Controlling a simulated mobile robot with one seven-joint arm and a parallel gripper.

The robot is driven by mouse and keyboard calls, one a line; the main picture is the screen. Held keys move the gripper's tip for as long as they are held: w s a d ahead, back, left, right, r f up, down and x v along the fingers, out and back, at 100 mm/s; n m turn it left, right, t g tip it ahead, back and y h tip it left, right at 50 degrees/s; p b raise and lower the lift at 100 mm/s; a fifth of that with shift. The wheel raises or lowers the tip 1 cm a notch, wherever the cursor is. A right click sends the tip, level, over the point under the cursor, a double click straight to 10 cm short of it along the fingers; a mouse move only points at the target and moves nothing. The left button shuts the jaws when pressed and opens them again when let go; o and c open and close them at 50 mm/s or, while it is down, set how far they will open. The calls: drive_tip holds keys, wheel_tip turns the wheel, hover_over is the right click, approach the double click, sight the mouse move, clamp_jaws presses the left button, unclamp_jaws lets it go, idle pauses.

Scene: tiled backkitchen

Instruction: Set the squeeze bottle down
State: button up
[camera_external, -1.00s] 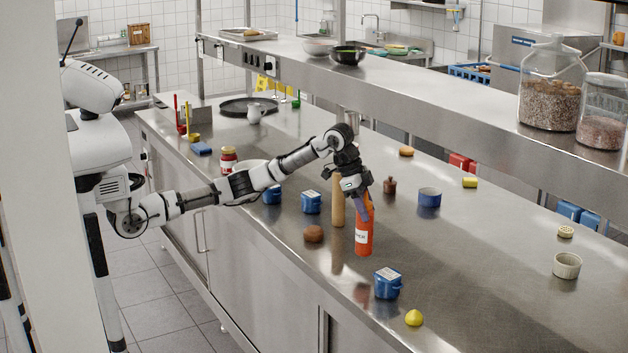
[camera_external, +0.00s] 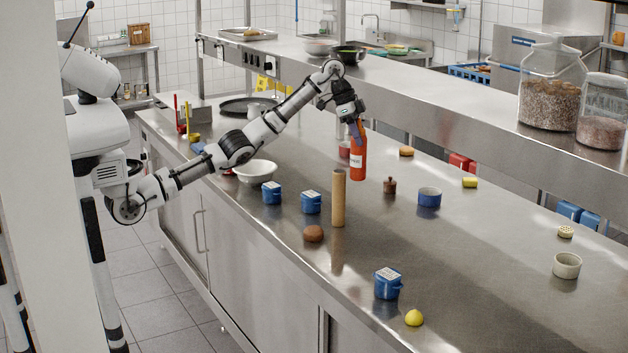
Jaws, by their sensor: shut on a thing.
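The squeeze bottle (camera_external: 358,160) is orange-red with a white label. It is upright and hangs below my gripper (camera_external: 355,128), which is shut on its top part. The bottle is over the far middle of the steel counter (camera_external: 480,270), behind and to the right of a tall tan cylinder (camera_external: 338,200). I cannot tell for sure whether its base touches the counter. The fingers partly hide the bottle's top.
Blue lidded pots (camera_external: 311,202), a brown pot (camera_external: 390,185), a blue bowl (camera_external: 429,197) and a brown bun (camera_external: 313,233) stand nearby. A raised steel shelf (camera_external: 440,98) runs along the back.

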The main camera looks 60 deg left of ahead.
wheel_tip(320, 180, down, 20)
drive_tip(key=p, duration=0.1)
drive_tip(key=shift+r, duration=0.2)
drive_tip(key=o, duration=1.4)
drive_tip(key=shift+f, duration=0.2)
drive_tip(key=b+v, duration=0.2)
drive_tip(key=v, duration=1)
drive_tip(key=shift+r, duration=0.2)
drive_tip(key=shift+w, duration=0.1)
